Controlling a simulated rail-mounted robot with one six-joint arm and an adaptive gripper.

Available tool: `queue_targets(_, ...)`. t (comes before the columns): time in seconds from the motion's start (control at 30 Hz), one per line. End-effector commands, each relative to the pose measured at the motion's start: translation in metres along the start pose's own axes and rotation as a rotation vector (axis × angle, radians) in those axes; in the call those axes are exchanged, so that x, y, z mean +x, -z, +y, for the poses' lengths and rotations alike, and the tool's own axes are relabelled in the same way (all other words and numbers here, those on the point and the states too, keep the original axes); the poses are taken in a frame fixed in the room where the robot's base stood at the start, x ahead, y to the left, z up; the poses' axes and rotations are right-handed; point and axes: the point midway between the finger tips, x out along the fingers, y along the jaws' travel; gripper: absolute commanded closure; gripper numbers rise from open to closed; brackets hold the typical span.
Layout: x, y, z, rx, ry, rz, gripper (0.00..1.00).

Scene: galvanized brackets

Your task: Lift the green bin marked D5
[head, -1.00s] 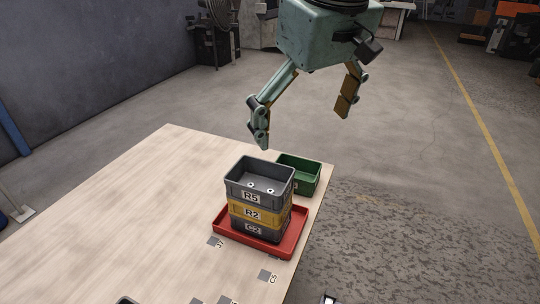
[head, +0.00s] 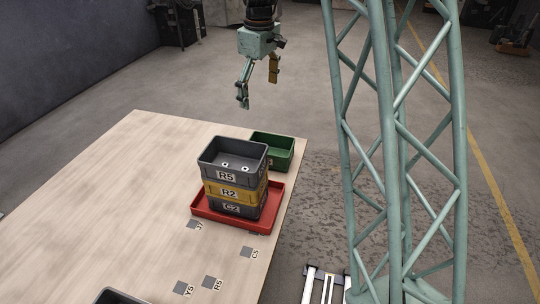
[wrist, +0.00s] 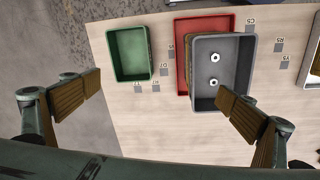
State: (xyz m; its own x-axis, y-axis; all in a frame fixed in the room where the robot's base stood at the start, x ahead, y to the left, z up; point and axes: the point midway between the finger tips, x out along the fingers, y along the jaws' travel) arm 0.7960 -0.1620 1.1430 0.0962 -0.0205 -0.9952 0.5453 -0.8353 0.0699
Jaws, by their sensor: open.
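The green bin (head: 284,146) stands near the far right corner of the table, behind a red tray. No marking on its visible sides can be read. In the wrist view the green bin (wrist: 130,76) looks empty and lies at upper left, ahead of my gripper and nearer its left finger. My gripper (head: 258,90) is open and empty, raised above the level of the bin and beyond it in the head view. Its two fingers (wrist: 160,90) are spread wide in the wrist view, touching nothing.
A stack of grey R5 (head: 227,177), yellow R2 (head: 229,194) and grey C2 (head: 232,209) bins stands in the red tray (head: 240,226), close beside the green bin. R5 holds two small round parts. Labelled squares mark the table (head: 120,190). Its left side is clear.

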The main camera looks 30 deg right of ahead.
Motion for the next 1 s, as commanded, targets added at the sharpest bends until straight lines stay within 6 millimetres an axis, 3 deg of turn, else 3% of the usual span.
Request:
queue_targets(0.03, 0.023, 0.005, 0.015, -0.016, 0.009, -0.009, 0.0)
queue_targets(0.3, 0.134, 0.022, 0.079, -0.122, 0.042, -0.04, 0.0)
queue_targets(0.53, 0.217, 0.024, 0.116, -0.196, 0.066, -0.055, 0.0)
queue_targets(0.73, 0.252, 0.022, 0.129, -0.227, 0.076, -0.06, 0.0)
queue_targets(1.0, 0.257, 0.022, 0.131, -0.234, 0.078, -0.06, 0.0)
